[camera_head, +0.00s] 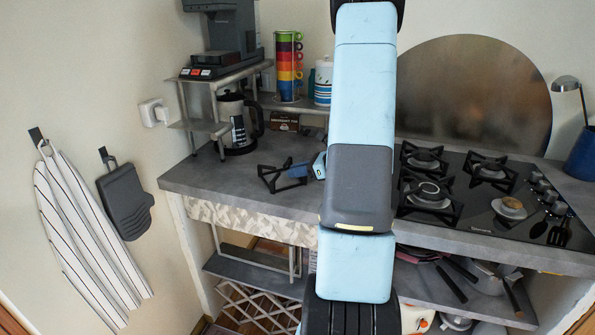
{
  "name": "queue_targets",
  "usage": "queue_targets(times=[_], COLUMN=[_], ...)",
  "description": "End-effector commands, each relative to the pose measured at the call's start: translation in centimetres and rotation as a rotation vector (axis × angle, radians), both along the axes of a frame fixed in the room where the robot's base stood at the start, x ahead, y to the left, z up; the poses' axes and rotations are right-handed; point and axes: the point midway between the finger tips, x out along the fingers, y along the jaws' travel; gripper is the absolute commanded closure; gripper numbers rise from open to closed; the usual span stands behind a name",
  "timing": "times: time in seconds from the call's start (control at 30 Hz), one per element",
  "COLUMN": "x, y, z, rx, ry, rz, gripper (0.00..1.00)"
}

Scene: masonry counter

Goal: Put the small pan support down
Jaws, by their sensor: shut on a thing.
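The small pan support (272,184) is a black metal frame with several prongs, seen at the left part of the grey counter (205,177). My gripper (297,171) is at its right side and is shut on it. I cannot tell whether the support touches the counter or hangs just above it. My arm hides most of my gripper and the counter to its right.
A gas hob (470,205) with several black pan supports is on the right. A stack of coloured cups (288,68) stands behind. The counter's left front is clear.

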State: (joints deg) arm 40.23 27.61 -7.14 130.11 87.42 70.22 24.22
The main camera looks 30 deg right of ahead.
Motion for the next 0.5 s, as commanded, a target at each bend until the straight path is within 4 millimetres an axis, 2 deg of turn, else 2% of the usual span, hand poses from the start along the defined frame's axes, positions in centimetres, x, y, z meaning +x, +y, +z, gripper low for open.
queue_targets(times=[0.23,0.27,0.5], x=[0.0,-0.02,-0.03], y=[-0.02,-0.02,-0.05], z=[-0.01,-0.07,-0.04], rx=[0.001,0.0,0.0], ry=[-0.001,0.0,0.0], rz=[0.0,0.0,-0.001], gripper=[1.0,0.79,0.56])
